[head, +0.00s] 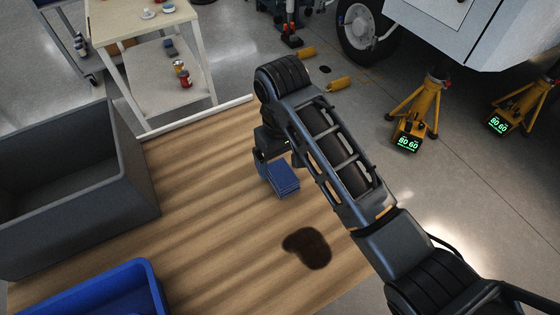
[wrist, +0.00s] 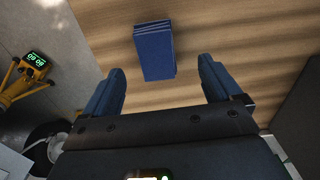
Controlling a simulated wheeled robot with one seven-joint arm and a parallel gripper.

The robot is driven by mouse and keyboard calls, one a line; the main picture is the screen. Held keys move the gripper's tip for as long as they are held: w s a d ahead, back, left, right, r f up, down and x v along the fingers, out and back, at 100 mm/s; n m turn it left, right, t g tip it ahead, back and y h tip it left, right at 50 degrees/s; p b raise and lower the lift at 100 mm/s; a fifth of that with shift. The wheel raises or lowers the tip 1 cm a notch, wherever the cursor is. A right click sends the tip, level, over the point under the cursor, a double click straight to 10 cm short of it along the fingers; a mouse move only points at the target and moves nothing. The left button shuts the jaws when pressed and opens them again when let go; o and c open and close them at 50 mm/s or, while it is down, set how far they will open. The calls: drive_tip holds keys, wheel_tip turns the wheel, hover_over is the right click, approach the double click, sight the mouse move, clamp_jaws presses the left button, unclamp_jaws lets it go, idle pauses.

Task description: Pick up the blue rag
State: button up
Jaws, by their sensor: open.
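The blue rag (head: 283,178) lies folded on the wooden table (head: 200,210), near its far right part. In the wrist view the rag (wrist: 154,51) shows as a folded stack with layered edges at its top. My gripper (head: 265,172) hangs over the table at the rag in the head view, partly hidden by my own arm. In the wrist view my gripper (wrist: 160,82) is open, its two fingers wide apart. The rag lies between and just ahead of the fingertips and nothing is held. I cannot tell the exact height of the fingers above the table.
A dark stain (head: 307,248) marks the table in front of the rag. A grey bin (head: 135,165) stands at the left and a blue crate (head: 150,275) at the front left. A shelf cart (head: 130,22) and yellow jack stands (head: 425,105) stand beyond the table.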

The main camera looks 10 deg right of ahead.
sight(284, 176)
drive_tip(key=shift+d+f+p, duration=0.2)
drive_tip(key=shift+f, duration=1.7)
drive_tip(key=shift+d+f+p, duration=0.15)
drive_tip(key=shift+f, duration=1.75)
drive_tip(key=c, duration=1)
